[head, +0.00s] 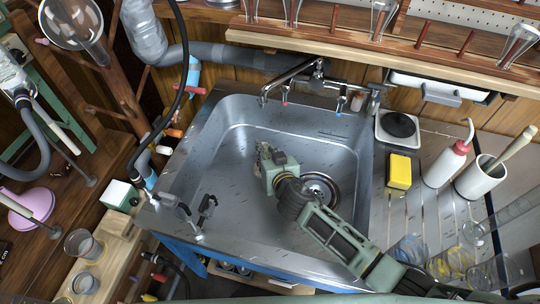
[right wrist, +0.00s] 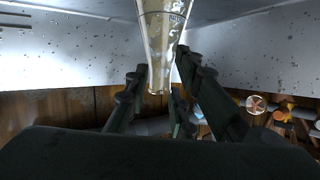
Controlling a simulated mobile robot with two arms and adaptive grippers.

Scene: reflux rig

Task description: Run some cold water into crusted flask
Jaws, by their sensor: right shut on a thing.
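My right gripper (head: 274,170) is low over the sink (head: 225,150), left of the drain (head: 320,187). In the right wrist view its fingers (right wrist: 158,95) are shut on the crusted flask (right wrist: 160,45), a tapered glass piece with brown and pale patches. In the head view the flask is mostly hidden by the gripper; only a small brownish part may show. No water stream shows. The flask is apart from and below the outlets. My left gripper is out of view.
Right of the sink are a yellow sponge (head: 399,172), a wash bottle (head: 447,164), a white pot (head: 481,178) and a black round item (head: 399,125). Two small valves (head: 207,204) stand at the sink's front-left rim. A shelf (head: 400,55) runs along the back.

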